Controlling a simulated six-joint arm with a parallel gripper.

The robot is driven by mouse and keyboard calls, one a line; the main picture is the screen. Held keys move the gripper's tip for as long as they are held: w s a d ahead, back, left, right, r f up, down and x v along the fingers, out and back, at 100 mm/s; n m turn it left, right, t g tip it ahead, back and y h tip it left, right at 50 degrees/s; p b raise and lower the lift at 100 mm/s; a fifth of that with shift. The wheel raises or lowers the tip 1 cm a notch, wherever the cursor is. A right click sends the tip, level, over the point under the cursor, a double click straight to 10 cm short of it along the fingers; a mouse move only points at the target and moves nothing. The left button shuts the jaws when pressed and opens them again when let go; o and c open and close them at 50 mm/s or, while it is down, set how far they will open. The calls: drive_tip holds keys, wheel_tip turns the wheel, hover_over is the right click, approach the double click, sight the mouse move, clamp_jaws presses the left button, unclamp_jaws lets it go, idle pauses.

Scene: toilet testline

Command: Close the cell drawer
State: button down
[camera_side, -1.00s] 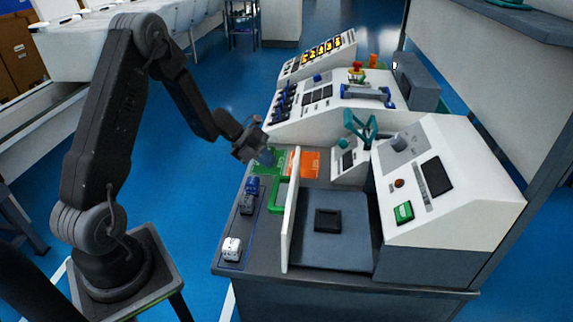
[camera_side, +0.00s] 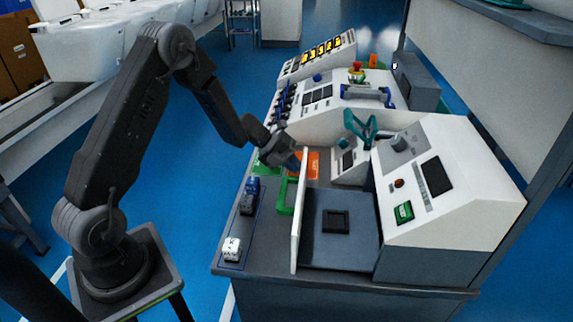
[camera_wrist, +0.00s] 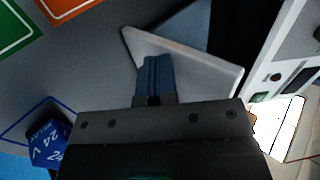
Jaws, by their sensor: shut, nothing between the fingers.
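The cell drawer stands partly out of the white cell housing (camera_side: 440,190) and shows its white front panel (camera_side: 299,225), green handle (camera_side: 286,196) and grey tray (camera_side: 340,252). A dark square piece (camera_side: 335,222) sits in the tray. My gripper (camera_side: 294,163) is shut and empty, at the far end of the panel on its outer, left side. In the wrist view, its blue fingertips (camera_wrist: 155,72) overlap the white panel (camera_wrist: 205,65). They appear to be against it, but exact contact cannot be told.
A blue block (camera_side: 250,188) and a white block (camera_side: 231,248) stand in the outlined strip left of the drawer; the blue one shows in the wrist view (camera_wrist: 48,143). Green and orange (camera_side: 311,165) mats lie beyond. A teal clamp (camera_side: 358,128) stands behind the cell.

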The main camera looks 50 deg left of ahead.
drive_tip(key=w+d, duration=0.8)
drive_tip(key=d, duration=0.1)
drive_tip(key=shift+w, duration=0.4)
